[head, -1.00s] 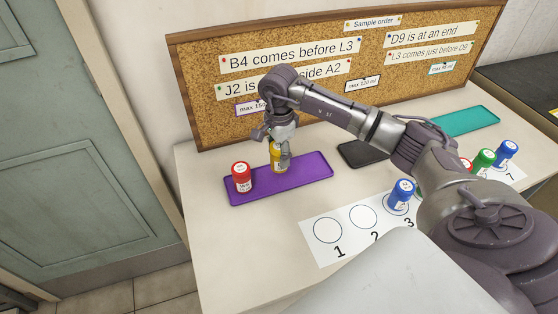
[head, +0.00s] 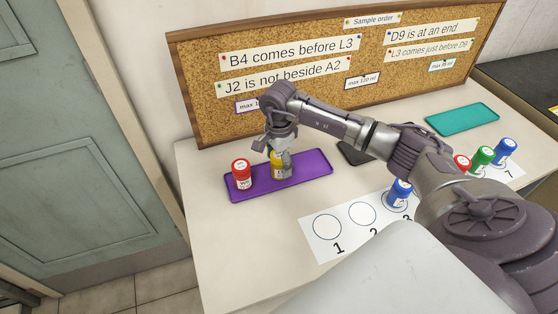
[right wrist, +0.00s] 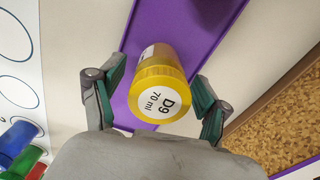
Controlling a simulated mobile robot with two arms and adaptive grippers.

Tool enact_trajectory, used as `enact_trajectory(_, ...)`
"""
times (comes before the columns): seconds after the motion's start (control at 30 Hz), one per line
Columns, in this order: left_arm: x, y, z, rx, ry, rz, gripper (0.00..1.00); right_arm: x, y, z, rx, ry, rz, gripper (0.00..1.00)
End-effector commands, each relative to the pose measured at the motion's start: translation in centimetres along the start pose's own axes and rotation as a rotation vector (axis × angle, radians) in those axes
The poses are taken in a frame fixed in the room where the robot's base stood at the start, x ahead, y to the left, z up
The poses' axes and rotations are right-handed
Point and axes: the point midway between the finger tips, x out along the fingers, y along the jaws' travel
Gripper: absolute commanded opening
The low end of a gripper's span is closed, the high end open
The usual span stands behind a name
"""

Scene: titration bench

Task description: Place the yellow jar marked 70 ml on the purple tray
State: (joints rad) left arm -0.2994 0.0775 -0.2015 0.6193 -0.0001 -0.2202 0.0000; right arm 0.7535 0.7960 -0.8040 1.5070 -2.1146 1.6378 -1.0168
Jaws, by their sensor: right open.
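The yellow jar (head: 277,168) stands on the purple tray (head: 313,166), right of a red jar (head: 241,176). In the right wrist view the lid of the yellow jar (right wrist: 157,98) reads D9, 70 ml, with the purple tray (right wrist: 190,18) under it. My right gripper (head: 281,158) is around the upper part of the yellow jar from above. In the right wrist view its fingers (right wrist: 156,88) stand apart on either side of the jar, with visible gaps. My left gripper is not in view.
A numbered white strip (head: 313,244) lies in front, with a blue jar (head: 399,193) on spot 3 and several jars toward its right end. A dark tray (head: 354,153) is partly hidden by my arm. A teal tray (head: 462,119) lies behind right. A cork board (head: 205,120) stands behind.

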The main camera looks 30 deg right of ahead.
Motion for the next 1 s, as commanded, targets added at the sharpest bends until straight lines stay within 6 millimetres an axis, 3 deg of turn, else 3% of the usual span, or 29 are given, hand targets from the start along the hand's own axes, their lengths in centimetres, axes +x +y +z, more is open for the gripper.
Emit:
enact_trajectory(0.27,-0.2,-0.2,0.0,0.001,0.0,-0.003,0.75,-0.7,-0.1,0.0,0.0,0.0,-0.002,0.76)
enact_trajectory(0.7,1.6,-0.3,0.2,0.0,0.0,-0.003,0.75,-9.3,-0.1,0.0,0.0,0.0,-0.005,0.76)
enact_trajectory(1.0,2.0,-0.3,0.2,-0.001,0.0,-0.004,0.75,-12.2,0.0,0.0,0.0,0.0,0.0,0.76)
